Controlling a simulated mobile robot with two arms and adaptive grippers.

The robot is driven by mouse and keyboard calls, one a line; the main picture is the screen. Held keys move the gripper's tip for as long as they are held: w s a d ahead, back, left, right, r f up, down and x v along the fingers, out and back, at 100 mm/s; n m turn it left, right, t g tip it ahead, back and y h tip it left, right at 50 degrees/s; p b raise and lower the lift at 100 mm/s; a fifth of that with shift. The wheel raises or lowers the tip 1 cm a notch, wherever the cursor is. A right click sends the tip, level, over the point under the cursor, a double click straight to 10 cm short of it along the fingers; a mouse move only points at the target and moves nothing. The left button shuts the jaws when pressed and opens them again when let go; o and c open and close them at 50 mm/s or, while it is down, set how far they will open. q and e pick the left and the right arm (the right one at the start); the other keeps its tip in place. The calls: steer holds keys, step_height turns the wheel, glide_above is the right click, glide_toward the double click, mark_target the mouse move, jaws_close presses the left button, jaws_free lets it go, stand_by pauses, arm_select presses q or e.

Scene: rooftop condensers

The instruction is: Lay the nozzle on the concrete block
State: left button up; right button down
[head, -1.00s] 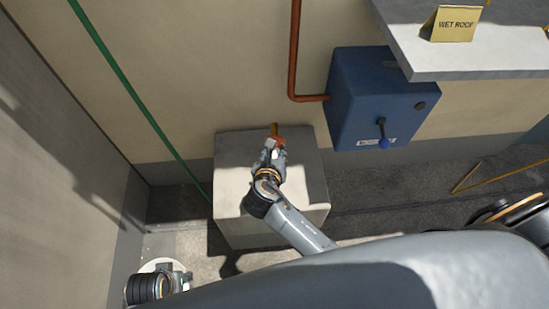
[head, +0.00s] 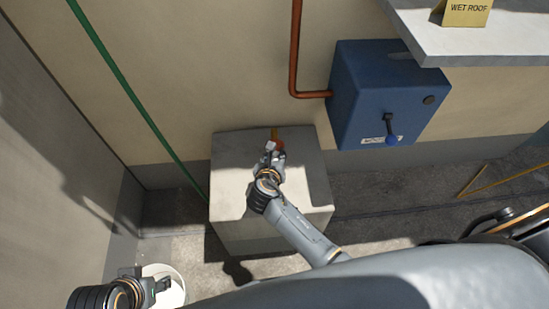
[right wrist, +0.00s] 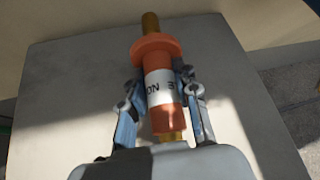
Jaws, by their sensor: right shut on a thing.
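The nozzle (right wrist: 160,88) is an orange cylinder with a white lettered band, a wide orange collar and a brass tip. My right gripper (right wrist: 168,92) is shut on its banded middle, one finger on each side. In the head view the right gripper (head: 272,150) is over the far part of the concrete block (head: 235,180). The nozzle's brass tip (head: 275,133) points towards the wall. I cannot tell whether the nozzle touches the block's top. My left gripper (head: 163,285) is at the bottom left, above a white bucket (head: 172,270); its finger opening is unclear.
A blue box (head: 380,95) with a lever hangs on the wall right of the block. A grey ledge (head: 480,45) bears a yellow wet roof sign (head: 466,12). A green pipe (head: 120,75) runs down at the left. The block's near top is clear.

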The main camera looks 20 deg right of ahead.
stand_by(0.3)
steer(key=c, duration=1)
jaws_free()
steer(key=shift+s+f, duration=0.1)
